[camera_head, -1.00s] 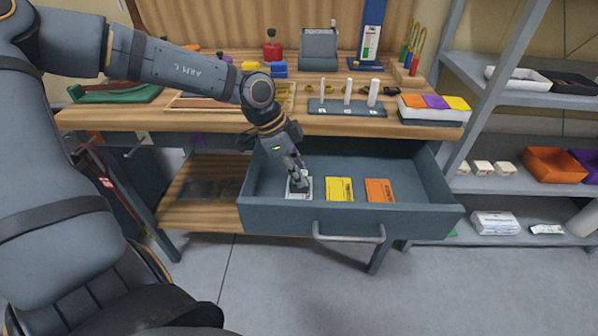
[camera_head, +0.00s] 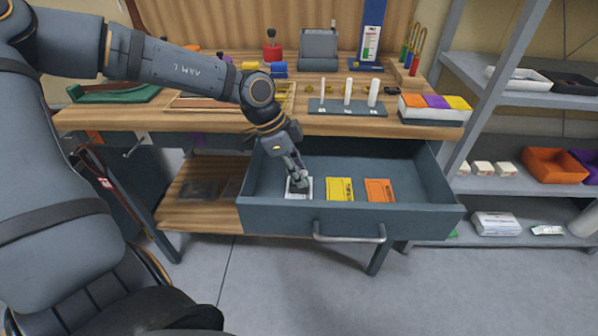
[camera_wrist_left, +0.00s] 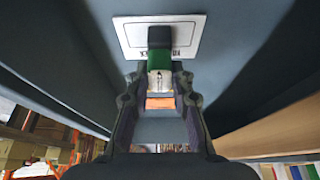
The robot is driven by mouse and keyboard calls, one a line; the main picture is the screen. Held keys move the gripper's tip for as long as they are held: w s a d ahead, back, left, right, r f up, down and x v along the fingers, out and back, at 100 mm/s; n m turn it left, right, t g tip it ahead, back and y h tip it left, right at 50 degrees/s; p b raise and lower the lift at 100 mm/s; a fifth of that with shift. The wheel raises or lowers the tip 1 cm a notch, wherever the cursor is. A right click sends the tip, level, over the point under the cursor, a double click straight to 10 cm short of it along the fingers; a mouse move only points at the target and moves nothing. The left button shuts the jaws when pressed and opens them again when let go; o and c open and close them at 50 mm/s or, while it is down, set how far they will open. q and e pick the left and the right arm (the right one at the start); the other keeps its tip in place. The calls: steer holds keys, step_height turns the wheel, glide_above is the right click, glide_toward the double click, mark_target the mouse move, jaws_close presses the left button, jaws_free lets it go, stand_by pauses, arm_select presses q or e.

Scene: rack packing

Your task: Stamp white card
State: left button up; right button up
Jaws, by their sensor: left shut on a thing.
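The white card (camera_head: 291,194) lies flat in the left part of the open drawer. It also shows in the left wrist view (camera_wrist_left: 130,37), with dark print along one edge. My left gripper (camera_head: 298,182) reaches down into the drawer over this card. In the left wrist view its fingers (camera_wrist_left: 160,82) are shut on a small stamp (camera_wrist_left: 160,58) with a green body and a black end. The black end is over the card; whether it touches cannot be told. A yellow card (camera_head: 340,190) and an orange card (camera_head: 379,190) lie to the right. My right gripper is not in view.
The grey drawer (camera_head: 350,218) has walls around the cards and a front handle (camera_head: 349,238). The wooden bench top (camera_head: 230,122) overhangs behind it, with a peg stand (camera_head: 347,108) on it. Grey shelves (camera_head: 530,97) stand at the right.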

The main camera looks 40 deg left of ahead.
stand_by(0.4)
arm_select(q)
steer(key=shift+r+p, duration=0.45)
steer(key=shift+r, duration=0.25)
steer(key=shift+r+p, duration=1.4)
steer(key=shift+r, duration=1.4)
